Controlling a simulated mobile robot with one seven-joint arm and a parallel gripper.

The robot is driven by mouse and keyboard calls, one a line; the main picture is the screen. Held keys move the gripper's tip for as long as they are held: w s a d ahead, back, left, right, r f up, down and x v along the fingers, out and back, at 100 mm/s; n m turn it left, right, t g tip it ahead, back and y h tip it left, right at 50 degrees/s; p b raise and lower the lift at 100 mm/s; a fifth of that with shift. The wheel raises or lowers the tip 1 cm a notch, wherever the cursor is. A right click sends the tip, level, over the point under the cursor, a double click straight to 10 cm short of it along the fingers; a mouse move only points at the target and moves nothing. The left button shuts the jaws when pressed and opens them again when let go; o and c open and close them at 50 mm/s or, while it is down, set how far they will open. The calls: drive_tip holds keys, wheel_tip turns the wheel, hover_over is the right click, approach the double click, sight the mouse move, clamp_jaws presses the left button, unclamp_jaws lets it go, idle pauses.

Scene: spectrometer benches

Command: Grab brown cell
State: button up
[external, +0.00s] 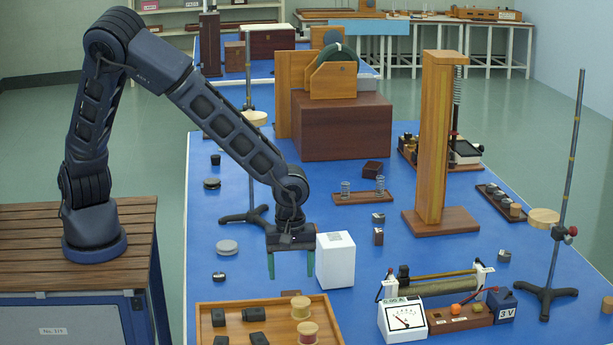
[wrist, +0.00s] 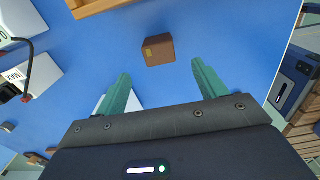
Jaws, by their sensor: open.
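The brown cell (wrist: 158,50) shows in the wrist view as a small brown block with a yellowish label on one side. It rests on the blue bench top, ahead of the fingers and roughly centred between them, apart from both. My gripper (wrist: 161,77) is open and empty, with two green fingers. In the external view my gripper (external: 291,278) points down above the bench, just left of a white box (external: 336,262). A small dark block (external: 218,276) lies to its left there; I cannot tell if it is the same cell.
A wooden tray (external: 203,304) with dark blocks and spools lies in front; its edge shows in the wrist view (wrist: 90,8). A white meter (external: 403,320) and a blue 3 V box (external: 501,306) stand to the right. A grey disc (external: 227,247) lies behind left.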

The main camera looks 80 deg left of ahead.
sight(292, 293)
wheel_tip(292, 293, down, 10)
drive_tip(key=shift+d+r, duration=0.1)
idle(0.5)
drive_tip(key=c, duration=1.1)
drive_tip(key=shift+c, duration=0.2)
drive_tip(key=shift+r, duration=0.1)
